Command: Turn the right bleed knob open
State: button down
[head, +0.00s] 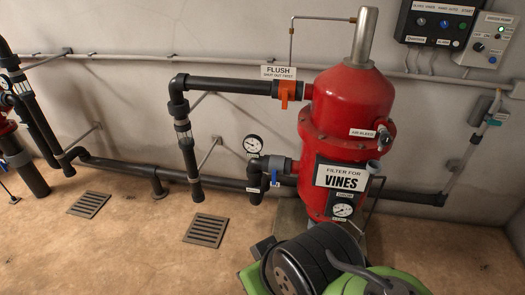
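A small bleed knob (383,135) sticks out from the right side of the red filter tank (345,100), next to a white label that seems to read "AIR BLEED" (362,133). The knob looks dark and metallic; its exact turn position is too small to tell. The tank carries a sign reading "FILTER FOR VINES" (341,177). My green and black arm parts fill the bottom centre, in front of and below the tank. My gripper's fingertips cannot be made out, and nothing of mine touches the knob.
An orange flush valve handle (284,95) and a blue valve handle (274,178) sit on pipes left of the tank. Control boxes (435,25) hang at upper right. Another red tank shows partly at the left edge. Floor grates (207,230) lie at left; the right floor is clear.

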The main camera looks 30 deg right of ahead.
aim_at(386, 140)
jog(key=z, duration=0.5)
jog(key=l+z, duration=0.1)
jog(key=z, duration=0.4)
jog(key=i+z, duration=0.1)
jog(key=z, duration=0.85)
jog(key=l+u, duration=0.2)
jog(key=u, duration=0.2)
jog(key=k+l+u, duration=0.1)
jog(key=u, duration=0.25)
jog(key=l+u, duration=0.25)
jog(key=u, duration=0.2)
jog(key=l+u, duration=0.25)
jog(key=u, duration=0.15)
jog(key=i+l, duration=0.25)
jog(key=l+u, duration=0.05)
jog(key=l, duration=0.05)
